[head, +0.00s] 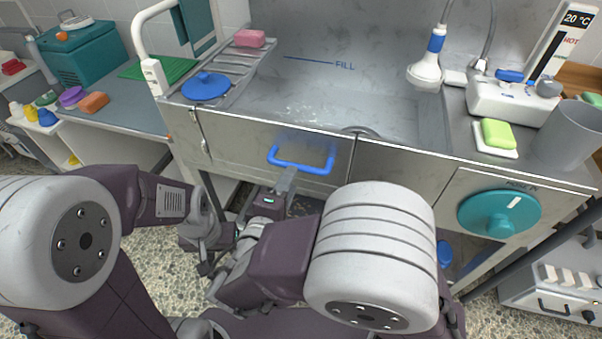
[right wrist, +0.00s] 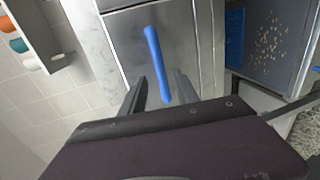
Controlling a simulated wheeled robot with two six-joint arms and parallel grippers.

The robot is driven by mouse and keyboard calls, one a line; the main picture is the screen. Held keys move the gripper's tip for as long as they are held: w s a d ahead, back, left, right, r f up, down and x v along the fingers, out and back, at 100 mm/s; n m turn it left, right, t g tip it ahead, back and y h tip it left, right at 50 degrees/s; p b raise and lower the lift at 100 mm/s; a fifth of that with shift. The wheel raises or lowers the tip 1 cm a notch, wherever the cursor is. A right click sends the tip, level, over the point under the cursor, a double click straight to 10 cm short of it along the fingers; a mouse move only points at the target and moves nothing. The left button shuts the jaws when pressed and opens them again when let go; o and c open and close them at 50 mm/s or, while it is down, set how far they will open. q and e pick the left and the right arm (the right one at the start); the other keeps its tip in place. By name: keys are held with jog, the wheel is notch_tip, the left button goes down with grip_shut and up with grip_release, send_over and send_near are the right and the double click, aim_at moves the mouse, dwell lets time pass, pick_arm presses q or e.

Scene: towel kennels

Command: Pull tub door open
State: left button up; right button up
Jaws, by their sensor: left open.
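The tub door (head: 235,140) is a grey metal panel in the tub's front wall. It appears closed, flush with the panel beside it. Its blue bar handle (head: 318,168) is in the middle of the head view and also shows in the right wrist view (right wrist: 152,50). My right gripper (head: 287,177) is at the left part of the handle. In the right wrist view its fingers (right wrist: 158,92) stand apart, one on each side of the bar; I cannot tell whether they touch it. My left gripper (head: 205,266) hangs low, left of the door, open and apart from it.
A metal latch (head: 201,132) sits at the door's left edge. A teal round knob (head: 498,214) is on the front panel at the right. My right arm covers the space below the door.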

aim_at(299, 164)
jog(key=b+x, duration=0.1)
jog(key=x, duration=0.6)
jog(key=shift+w+d, duration=0.1)
grip_shut()
dwell(1.1)
